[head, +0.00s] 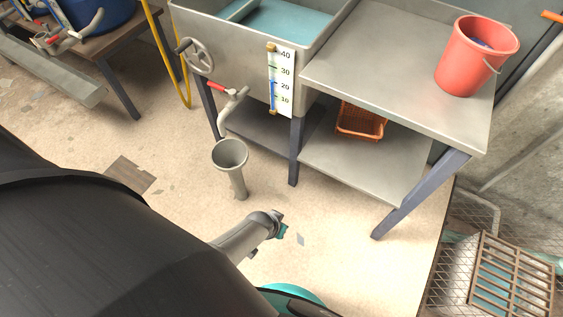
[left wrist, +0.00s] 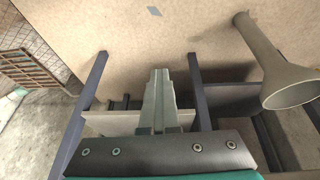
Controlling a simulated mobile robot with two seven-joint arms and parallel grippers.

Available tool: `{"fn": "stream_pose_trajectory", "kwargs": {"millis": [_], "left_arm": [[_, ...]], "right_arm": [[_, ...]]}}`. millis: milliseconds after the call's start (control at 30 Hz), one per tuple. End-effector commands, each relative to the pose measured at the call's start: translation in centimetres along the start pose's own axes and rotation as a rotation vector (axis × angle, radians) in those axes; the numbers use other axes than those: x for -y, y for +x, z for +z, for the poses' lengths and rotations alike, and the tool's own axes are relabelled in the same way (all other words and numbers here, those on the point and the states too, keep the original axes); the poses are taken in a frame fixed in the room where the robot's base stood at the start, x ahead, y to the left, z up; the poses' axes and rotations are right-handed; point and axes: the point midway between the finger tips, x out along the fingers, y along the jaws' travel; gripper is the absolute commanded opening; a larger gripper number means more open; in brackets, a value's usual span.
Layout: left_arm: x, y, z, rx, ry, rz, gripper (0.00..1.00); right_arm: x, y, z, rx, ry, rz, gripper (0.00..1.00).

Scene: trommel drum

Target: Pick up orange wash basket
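The orange wash basket (head: 361,121) sits on the lower shelf (head: 370,165) of the metal table, partly hidden under the tabletop's edge. Its front and part of its open top show. My left gripper (head: 281,227) is in front of the table, above the floor, well short of the basket and apart from it. In the left wrist view its fingers (left wrist: 161,85) look together, with nothing seen between them. I cannot make out the basket in the left wrist view. My right gripper is in neither view.
A red bucket (head: 474,58) stands on the tabletop (head: 385,60). A grey funnel pipe (head: 231,158) rises from the floor left of my gripper, below a red-handled tap (head: 230,95). Table legs (head: 295,152) flank the shelf. A grate (head: 511,277) lies at right.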

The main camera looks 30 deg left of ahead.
Motion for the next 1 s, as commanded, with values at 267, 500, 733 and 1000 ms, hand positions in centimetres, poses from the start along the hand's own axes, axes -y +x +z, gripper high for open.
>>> {"fn": "stream_pose_trajectory", "kwargs": {"millis": [267, 500, 733, 1000], "left_arm": [[0.01, 0.0, -0.08, -0.003, 0.0, 0.0, 0.01], [0.01, -0.01, -0.13, -0.003, 0.001, 0.0, 0.28], [0.0, -0.01, -0.15, -0.004, 0.001, 0.0, 0.54], [-0.01, -0.01, -0.16, -0.004, 0.0, 0.0, 0.8]], "right_arm": [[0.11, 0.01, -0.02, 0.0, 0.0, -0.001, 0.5], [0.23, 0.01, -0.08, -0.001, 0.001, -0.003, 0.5], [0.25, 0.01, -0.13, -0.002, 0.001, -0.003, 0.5], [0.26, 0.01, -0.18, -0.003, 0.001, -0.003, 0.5]]}}
